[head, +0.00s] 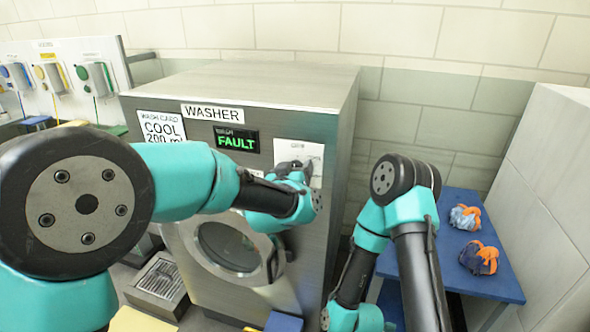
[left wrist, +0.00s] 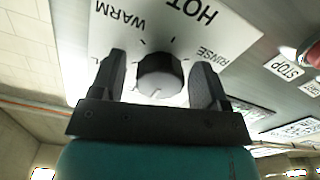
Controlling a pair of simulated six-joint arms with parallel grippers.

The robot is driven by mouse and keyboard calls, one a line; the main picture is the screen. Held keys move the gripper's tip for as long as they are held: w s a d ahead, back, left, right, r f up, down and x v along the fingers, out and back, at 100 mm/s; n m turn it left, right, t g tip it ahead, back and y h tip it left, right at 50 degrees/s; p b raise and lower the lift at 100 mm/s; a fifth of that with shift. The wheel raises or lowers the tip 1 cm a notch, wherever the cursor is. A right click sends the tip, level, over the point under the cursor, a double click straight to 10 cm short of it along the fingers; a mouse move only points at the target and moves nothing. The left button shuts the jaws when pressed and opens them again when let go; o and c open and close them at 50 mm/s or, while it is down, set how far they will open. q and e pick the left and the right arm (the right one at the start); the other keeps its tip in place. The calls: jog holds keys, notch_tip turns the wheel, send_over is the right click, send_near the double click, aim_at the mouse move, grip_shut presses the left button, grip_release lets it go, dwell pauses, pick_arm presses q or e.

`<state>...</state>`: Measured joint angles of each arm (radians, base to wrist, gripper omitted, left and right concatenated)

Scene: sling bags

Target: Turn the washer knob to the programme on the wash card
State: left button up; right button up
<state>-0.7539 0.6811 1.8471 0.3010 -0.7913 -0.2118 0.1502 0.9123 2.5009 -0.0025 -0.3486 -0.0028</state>
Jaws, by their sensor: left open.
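The washer (head: 335,110) stands in the middle of the head view. Its wash card (head: 161,127) reads COOL and 200 ml, partly hidden by my left arm. My left gripper (head: 295,170) is at the knob panel (head: 313,152) and largely hides the knob in the head view. In the left wrist view, the round dark knob (left wrist: 160,75) sits between the fingers of my open left gripper (left wrist: 158,62), with small gaps visible. WARM, HOT and RINSE are legible around it; another label at left is mostly hidden. A pale mark on the knob points down in that view. My right gripper is out of view.
The green display (head: 237,139) reads FAULT. The round door (head: 230,246) is below. A blue table (head: 455,262) with two blue-and-orange bundles (head: 465,217) (head: 479,258) stands at right. Dispensers (head: 97,78) hang at left. My right arm is beside the washer.

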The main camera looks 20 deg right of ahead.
pick_arm(q)
jog(key=shift+c, duration=0.4)
jog(key=c, duration=0.9)
jog(key=shift+o, duration=0.2)
jog(key=shift+m, duration=0.4)
jog(key=m, duration=1.1)
